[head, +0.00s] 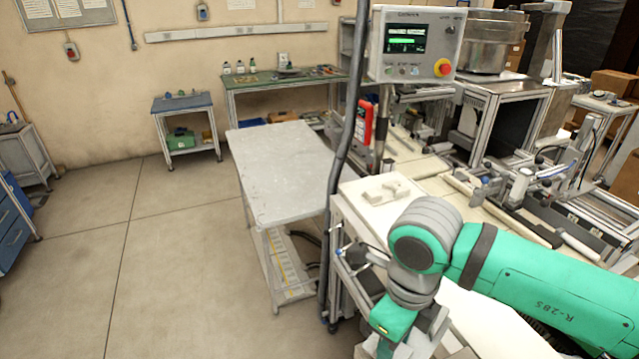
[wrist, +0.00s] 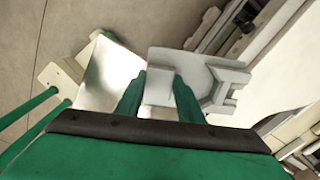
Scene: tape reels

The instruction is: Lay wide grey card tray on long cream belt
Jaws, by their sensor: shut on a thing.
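My gripper (wrist: 159,76) shows in the wrist view with its two green fingers closed on a light grey tray (wrist: 203,70). The tray has a flat part between and beyond the fingertips and raised, angled edges at its right. In the head view my arm hides most of the gripper, and a grey part beside it at the bottom edge cannot be told clearly. A long cream belt (head: 489,322) runs below my arm in the head view. A cream strip, seemingly the same belt, shows at the right of the wrist view (wrist: 278,42), apart from the tray.
A shiny metal plate (wrist: 108,76) lies left of the fingers in the wrist view. A grey side table (head: 285,165) stands left of the machine. A control box (head: 416,45) on a post rises behind my arm. The floor at left (head: 150,260) is clear.

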